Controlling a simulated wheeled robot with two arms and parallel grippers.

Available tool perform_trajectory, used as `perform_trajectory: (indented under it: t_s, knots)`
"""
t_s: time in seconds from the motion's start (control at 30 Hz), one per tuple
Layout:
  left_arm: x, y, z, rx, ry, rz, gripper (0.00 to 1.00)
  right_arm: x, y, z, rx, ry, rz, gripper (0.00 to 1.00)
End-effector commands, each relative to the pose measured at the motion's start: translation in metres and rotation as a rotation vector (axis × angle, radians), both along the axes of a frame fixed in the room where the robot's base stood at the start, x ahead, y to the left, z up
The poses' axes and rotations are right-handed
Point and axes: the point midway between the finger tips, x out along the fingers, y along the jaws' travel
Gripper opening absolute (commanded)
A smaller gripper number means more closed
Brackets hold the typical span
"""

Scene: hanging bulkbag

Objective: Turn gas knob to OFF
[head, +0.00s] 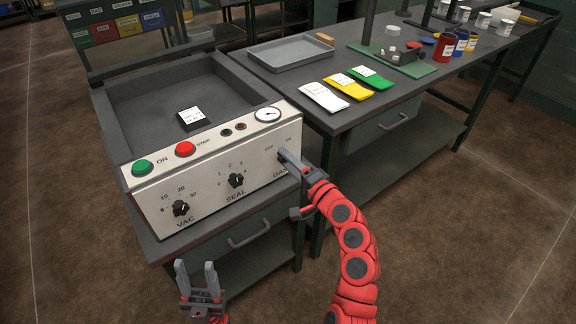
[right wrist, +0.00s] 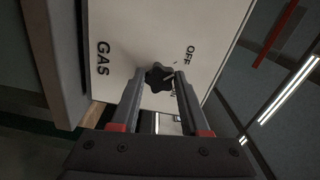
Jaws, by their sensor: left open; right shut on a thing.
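The black gas knob (right wrist: 158,76) sits on the white control panel (head: 215,195), between the GAS label and the OFF and ON marks. In the head view it is hidden behind my right gripper (head: 284,157). In the right wrist view my right gripper (right wrist: 162,84) has one finger on each side of the knob and is shut on it. OFF is readable there; ON is partly covered by a finger. I cannot tell surely which mark the knob points to. My left gripper (head: 196,270) is open and empty, low in front of the machine.
The panel also bears a VAC knob (head: 181,208), a SEAL knob (head: 236,180), a green button (head: 142,167), a red button (head: 185,149) and a gauge (head: 267,115). A workbench (head: 420,85) with a tray (head: 290,54) and pouches stands to the right. The floor in front is clear.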

Motion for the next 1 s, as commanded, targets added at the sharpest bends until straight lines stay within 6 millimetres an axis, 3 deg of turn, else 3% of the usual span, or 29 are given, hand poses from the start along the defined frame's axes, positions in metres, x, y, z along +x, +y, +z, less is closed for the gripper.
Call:
perform_trajectory:
  t_s: [0.57, 0.6, 0.7, 0.77, 1.0]
  knots:
    - [0.0, 0.0, -0.0041, 0.0, 0.0, 0.0, 0.5, -0.0006, 0.0011, -0.0025, -0.028, -0.013, 0.003, 0.0]
    - [0.0, 0.0, -0.0041, 0.0, 0.0, 0.0, 0.5, -0.0006, 0.0011, -0.0025, -0.028, -0.013, 0.003, 0.5]
    - [0.0, 0.0, -0.0041, 0.0, 0.0, 0.0, 0.5, -0.0005, 0.001, -0.0021, -0.027, -0.014, 0.003, 0.68]
    - [0.0, 0.0, -0.0041, 0.0, 0.0, 0.0, 0.5, -0.0004, 0.0009, -0.0017, -0.026, -0.015, 0.003, 0.75]
    - [-0.0001, 0.0, -0.004, 0.0, 0.0, 0.0, 0.5, -0.0003, 0.0005, -0.0009, -0.025, -0.015, 0.002, 0.75]
